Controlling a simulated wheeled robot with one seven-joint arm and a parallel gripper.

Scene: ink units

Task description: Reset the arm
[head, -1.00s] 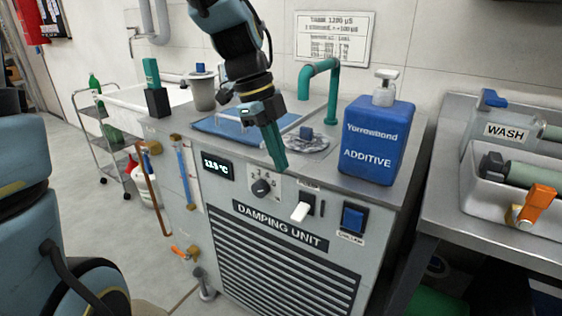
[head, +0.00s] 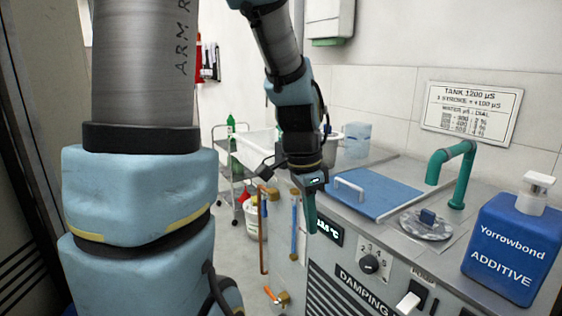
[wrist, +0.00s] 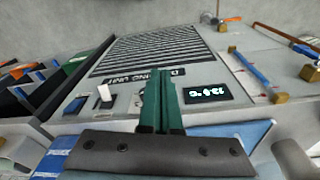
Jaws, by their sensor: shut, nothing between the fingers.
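My gripper (head: 311,215) hangs at the front left edge of the damping unit in the head view, its green fingers pointing down. The fingers are shut with nothing between them. In the wrist view the closed fingers (wrist: 161,95) point across the unit's front panel, near the temperature display (wrist: 208,92). My arm comes down from the top of the head view to the gripper. The damping unit (head: 347,287) has a dial (head: 369,264) and a white switch (head: 407,303) on its front.
On the unit's top are a blue lid (head: 372,190) with a handle, a teal tap (head: 462,175) and a blue additive bottle (head: 511,250). Pipes with orange and brass fittings (head: 275,295) run down the front left. A trolley (head: 232,165) stands behind at left.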

